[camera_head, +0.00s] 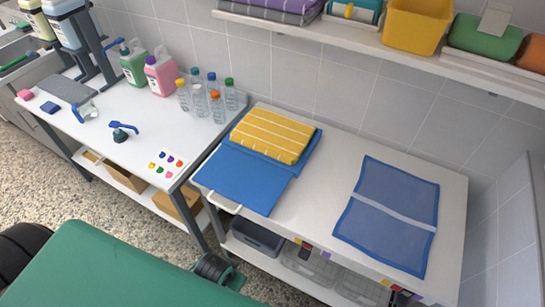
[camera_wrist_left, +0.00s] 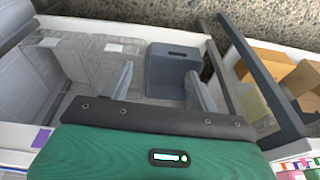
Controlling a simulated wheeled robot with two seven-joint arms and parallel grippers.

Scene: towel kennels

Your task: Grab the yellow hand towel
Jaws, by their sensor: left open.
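The yellow hand towel (camera_head: 272,135) has white stripes and lies folded on the left part of the white table (camera_head: 325,172), near the wall. It rests on blue folded cloth (camera_head: 243,181), which sticks out toward the table's front edge. The towel does not show in the left wrist view. My left gripper (camera_wrist_left: 160,72) shows in the left wrist view with its two grey fingers apart and nothing between them. It faces the lower shelf, away from the towel. My right gripper is not in view.
A blue mesh bag (camera_head: 388,222) lies on the table's right part. A grey bin (camera_head: 257,236) and clear bins stand below the tabletop; the grey bin also shows in the left wrist view (camera_wrist_left: 168,72). Several bottles (camera_head: 198,103) stand left of the towel. A wall shelf (camera_head: 340,40) runs above.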

